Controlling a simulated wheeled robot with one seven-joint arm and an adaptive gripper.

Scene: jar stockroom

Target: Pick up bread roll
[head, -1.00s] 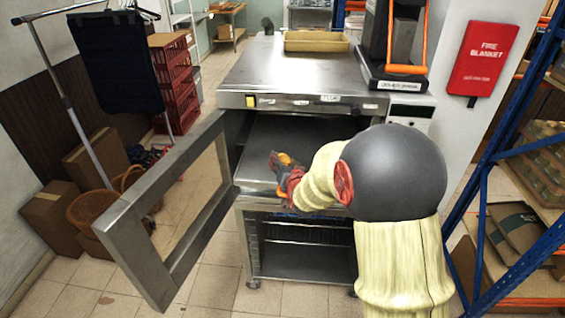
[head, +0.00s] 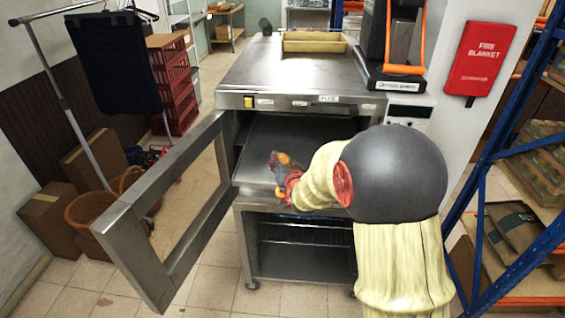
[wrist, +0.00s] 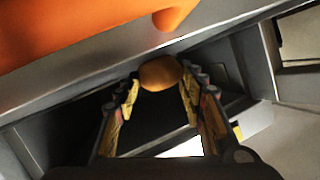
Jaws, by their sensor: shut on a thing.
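The bread roll (wrist: 160,73) is a small, round, orange-brown thing between the fingertips of my gripper (wrist: 160,88) in the wrist view. Both fingers touch its sides, so my gripper is shut on it. In the head view my gripper (head: 279,168) is at the open mouth of the steel oven (head: 290,73), over its lower door ledge or tray. The roll is too small and partly covered to make out clearly there.
The oven door (head: 168,215) with its window stands swung open at the left. A blue rack (head: 485,160) stands close at the right. A wicker basket (head: 88,208) and cardboard boxes (head: 48,215) are on the floor at the left. Tiled floor is free beside the oven.

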